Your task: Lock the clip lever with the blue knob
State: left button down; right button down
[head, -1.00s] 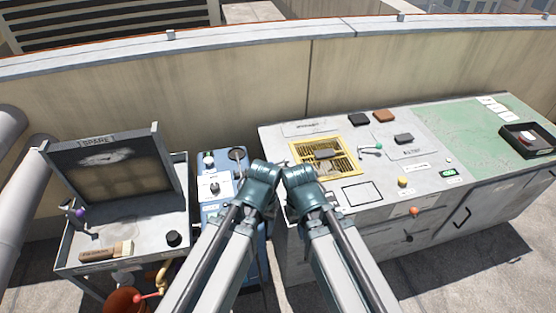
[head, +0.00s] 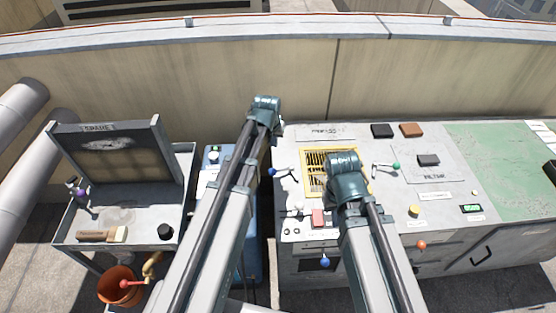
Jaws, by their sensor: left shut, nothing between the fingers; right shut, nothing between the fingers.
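A lever with a blue knob (head: 271,171) sits at the left edge of the grey bench top, beside the yellow-framed grille (head: 309,186). Its arm points left, with the knob at the bench's edge. A second blue knob (head: 325,261) is on the bench front, below the red block. A lever with a green knob (head: 396,166) sits right of the grille. My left gripper (head: 266,102) is shut and empty, beyond the blue-knob lever near the wall. My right gripper (head: 343,162) is shut and empty, over the grille's right part. The fingertips of both are hidden by the wrists.
A red block (head: 318,218) and small fittings stand at the bench's front left. Dark and brown blocks (head: 411,130) lie at the back. A blue cabinet (head: 213,160) stands between the bench and the left cart (head: 143,206), which holds a brush (head: 102,235) and black knob.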

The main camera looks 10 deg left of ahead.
pick_arm(q)
jog(key=shift+f, duration=0.1)
jog(key=b+x, duration=0.9)
jog(key=x, duration=0.1)
jog(key=shift+s+f+b, duration=0.15)
jog(key=shift+f+b, duration=0.2)
jog(key=shift+b, duration=0.25)
jog(key=s, duration=0.3)
jog(key=shift+s+d+r, duration=0.1)
jog(key=shift+s+d, duration=0.05)
jog(key=shift+s, duration=0.2)
jog(key=shift+s+d+n, duration=0.1)
jog(key=shift+s+n, duration=0.1)
jog(key=shift+n, duration=0.2)
